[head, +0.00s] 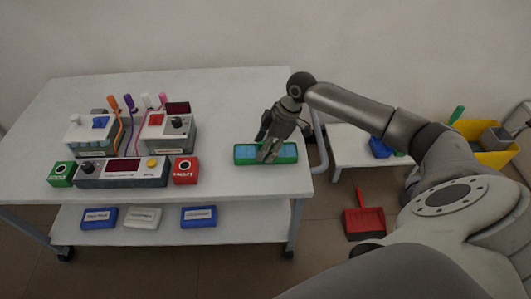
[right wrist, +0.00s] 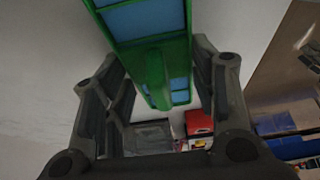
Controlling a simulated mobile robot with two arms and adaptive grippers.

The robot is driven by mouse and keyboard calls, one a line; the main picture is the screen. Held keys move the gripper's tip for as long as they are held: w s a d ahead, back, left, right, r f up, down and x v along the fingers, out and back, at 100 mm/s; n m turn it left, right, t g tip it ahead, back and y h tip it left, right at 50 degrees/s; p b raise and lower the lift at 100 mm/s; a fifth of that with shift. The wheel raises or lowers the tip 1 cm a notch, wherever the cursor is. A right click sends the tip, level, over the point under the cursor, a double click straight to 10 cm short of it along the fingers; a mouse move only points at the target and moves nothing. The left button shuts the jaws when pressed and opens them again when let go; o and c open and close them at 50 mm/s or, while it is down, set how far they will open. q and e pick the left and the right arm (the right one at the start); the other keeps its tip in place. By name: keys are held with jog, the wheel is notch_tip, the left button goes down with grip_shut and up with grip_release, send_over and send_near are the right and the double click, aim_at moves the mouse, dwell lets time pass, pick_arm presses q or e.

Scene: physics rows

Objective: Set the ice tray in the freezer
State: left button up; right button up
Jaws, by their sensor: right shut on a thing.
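The ice tray (head: 246,154) is green with light blue cells. It is at the right end of the white table in the head view, level with the tabletop; I cannot tell whether it touches the table. My right gripper (head: 268,151) is over its middle, shut on it from above, and hides some cells. In the right wrist view the tray (right wrist: 146,25) runs between the fingers of my right gripper (right wrist: 155,85). My left gripper is not in view. I see no freezer in either view.
The white table (head: 215,90) holds two devices with cables, a control panel (head: 122,173), a green button box (head: 62,174) and a red one (head: 185,170). Its lower shelf holds blue and white boxes. A low white table (head: 350,150), red dustpan (head: 364,222) and yellow bin (head: 485,156) are right.

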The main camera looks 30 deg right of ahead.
jog(key=c, duration=0.3)
jog(key=shift+r, duration=0.15)
jog(key=shift+c, duration=0.2)
jog(key=shift+r, duration=0.25)
notch_tip(320, 180, up, 2)
jog(key=shift+p, duration=0.45)
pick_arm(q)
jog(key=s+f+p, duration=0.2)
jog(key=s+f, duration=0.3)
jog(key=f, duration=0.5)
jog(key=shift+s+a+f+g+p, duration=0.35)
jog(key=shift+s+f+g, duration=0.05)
pick_arm(e)
jog(key=s+a+r, duration=0.3)
jog(key=s+r, duration=0.7)
jog(key=s, duration=0.3)
jog(key=shift+s+r, duration=0.15)
jog(key=shift+s, duration=0.2)
